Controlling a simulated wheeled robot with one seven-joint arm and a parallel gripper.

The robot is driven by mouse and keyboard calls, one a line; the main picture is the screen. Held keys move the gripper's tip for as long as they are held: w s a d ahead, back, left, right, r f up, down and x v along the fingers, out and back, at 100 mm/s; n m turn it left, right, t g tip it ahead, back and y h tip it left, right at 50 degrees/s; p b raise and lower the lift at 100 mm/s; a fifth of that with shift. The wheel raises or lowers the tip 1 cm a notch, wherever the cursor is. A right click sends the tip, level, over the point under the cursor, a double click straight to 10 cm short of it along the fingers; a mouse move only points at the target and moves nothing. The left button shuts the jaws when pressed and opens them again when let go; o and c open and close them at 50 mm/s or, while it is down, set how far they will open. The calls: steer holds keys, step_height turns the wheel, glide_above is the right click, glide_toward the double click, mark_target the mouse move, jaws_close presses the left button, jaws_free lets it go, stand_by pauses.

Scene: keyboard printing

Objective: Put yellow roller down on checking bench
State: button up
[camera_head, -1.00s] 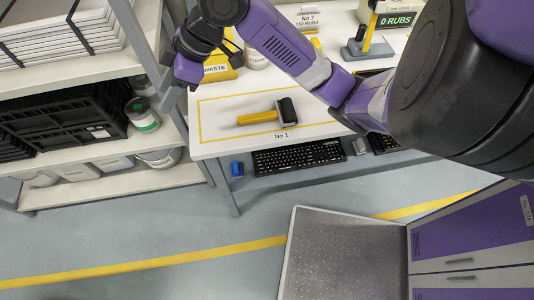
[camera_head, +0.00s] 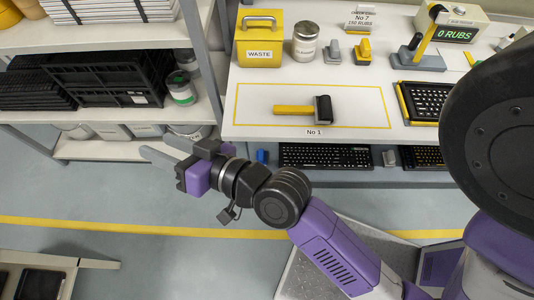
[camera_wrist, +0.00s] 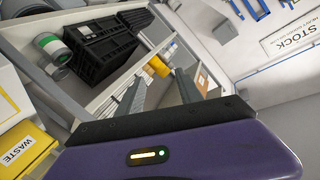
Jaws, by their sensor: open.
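The yellow roller (camera_head: 301,109) lies on the white checking bench (camera_head: 250,122), inside a yellow outlined rectangle above the "No 1" label. Its yellow handle points left and its black roller head is at the right. My gripper (camera_head: 160,150) is open and empty in front of the bench's left end, left of the roller and apart from it. In the wrist view my gripper's two fingers (camera_wrist: 160,92) stand apart with nothing between them. The roller does not show in the wrist view.
A yellow waste box (camera_head: 259,40), a metal canister (camera_head: 305,43) and the rubs counter (camera_head: 456,27) stand at the bench's back. A keyboard (camera_head: 325,157) lies on the shelf below. A rack with black crates (camera_head: 85,78) is at the left, close to my gripper.

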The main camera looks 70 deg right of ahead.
steer(key=s+d+f+n, duration=0.1)
steer(key=s+f+n, duration=0.1)
steer(key=s, duration=1)
steer(key=s+d+f+n+g, duration=0.1)
steer(key=s+n, duration=0.3)
steer(key=s, duration=0.8)
steer(key=shift+s+d+f+n+g+y, duration=0.2)
steer(key=shift+d+f+n+g+y, duration=0.1)
steer(key=shift+d+f, duration=0.2)
steer(key=shift+c, duration=0.7)
steer(key=shift+d, duration=0.1)
